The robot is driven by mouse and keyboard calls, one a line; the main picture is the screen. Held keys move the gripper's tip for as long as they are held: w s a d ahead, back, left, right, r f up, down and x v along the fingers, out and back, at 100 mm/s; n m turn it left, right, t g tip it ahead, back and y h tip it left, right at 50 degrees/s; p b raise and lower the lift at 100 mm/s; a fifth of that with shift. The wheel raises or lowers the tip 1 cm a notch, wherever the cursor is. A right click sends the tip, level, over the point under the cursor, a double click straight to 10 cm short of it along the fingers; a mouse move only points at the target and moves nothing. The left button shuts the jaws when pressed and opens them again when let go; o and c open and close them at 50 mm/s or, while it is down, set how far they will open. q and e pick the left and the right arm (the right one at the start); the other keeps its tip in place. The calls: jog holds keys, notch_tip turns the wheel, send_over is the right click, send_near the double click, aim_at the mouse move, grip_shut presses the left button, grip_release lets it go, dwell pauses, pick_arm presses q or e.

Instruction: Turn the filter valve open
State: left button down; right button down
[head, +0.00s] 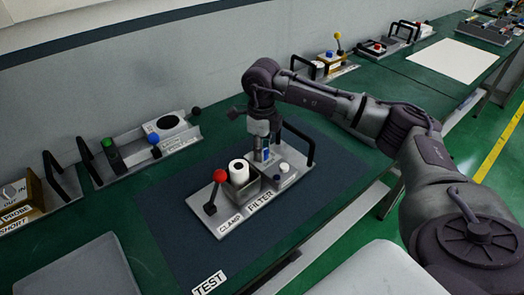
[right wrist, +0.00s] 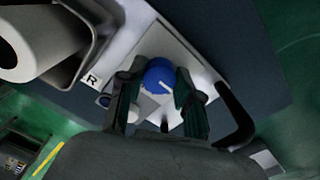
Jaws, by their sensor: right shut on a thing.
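The filter fixture (head: 205,222) is a light metal plate on a dark mat, with "FILTER" and "CLAMP" labels. The round blue valve knob (right wrist: 158,74) has a white pointer line, aimed toward the lower right in the right wrist view. My right gripper (head: 262,160) reaches down over the fixture. In the right wrist view its fingers (right wrist: 157,92) are shut on the knob's sides. My left gripper is out of view.
A black handle (head: 310,148) rises at the fixture's right end, close to my right gripper. A white-topped part (head: 284,168) is beside the gripper. Other modules line the wall. The dark mat (head: 170,240) has free room at the front left.

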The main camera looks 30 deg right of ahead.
dwell(0.3)
jog(key=c, duration=0.8)
grip_release()
jog(key=shift+o, duration=0.2)
jog(key=shift+r, duration=0.15)
notch_tip(320, 180, up, 12)
